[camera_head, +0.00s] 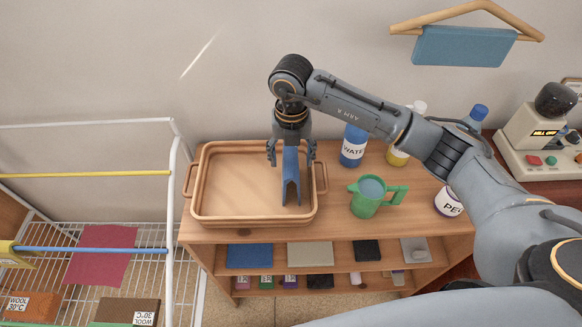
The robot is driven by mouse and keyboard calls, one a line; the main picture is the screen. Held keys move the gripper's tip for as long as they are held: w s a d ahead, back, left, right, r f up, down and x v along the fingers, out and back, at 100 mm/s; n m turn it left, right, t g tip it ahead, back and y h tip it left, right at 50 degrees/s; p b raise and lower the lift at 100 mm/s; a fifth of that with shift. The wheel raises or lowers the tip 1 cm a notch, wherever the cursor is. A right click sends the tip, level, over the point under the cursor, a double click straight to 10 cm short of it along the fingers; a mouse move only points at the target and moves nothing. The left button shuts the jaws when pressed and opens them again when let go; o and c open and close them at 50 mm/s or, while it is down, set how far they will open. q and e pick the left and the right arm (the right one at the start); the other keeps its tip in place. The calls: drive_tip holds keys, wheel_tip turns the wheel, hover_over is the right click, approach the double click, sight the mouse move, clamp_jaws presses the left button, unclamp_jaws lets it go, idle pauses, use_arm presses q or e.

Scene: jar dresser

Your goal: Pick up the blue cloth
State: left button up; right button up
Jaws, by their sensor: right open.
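A blue cloth (291,178) shows in the head view, narrow and forked at its lower end, inside the right part of the wooden tray (199,190). My right gripper (291,155) is over the tray, pointing down, with its fingers open on either side of the cloth's top. I cannot tell whether the fingers touch the cloth. Another blue cloth (462,47) hangs on a wooden hanger at the upper right wall. A flat, folded-looking blue piece (250,256) lies on the shelf below. My left gripper is not in view.
Right of the tray on the dresser top stand a green jug (366,205), a blue water bottle (353,147) and a yellow-labelled bottle (397,157). A white drying rack (174,230) with a red cloth (98,254) stands at left. A machine (538,140) stands at far right.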

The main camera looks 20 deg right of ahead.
drive_tip(key=shift+f, duration=0.25)
wheel_tip(320, 180, down, 4)
drive_tip(key=p, duration=0.2)
drive_tip(key=shift+r+p, duration=0.2)
drive_tip(key=shift+p, duration=0.1)
drive_tip(key=shift+f, duration=0.65)
drive_tip(key=c, duration=1.3)
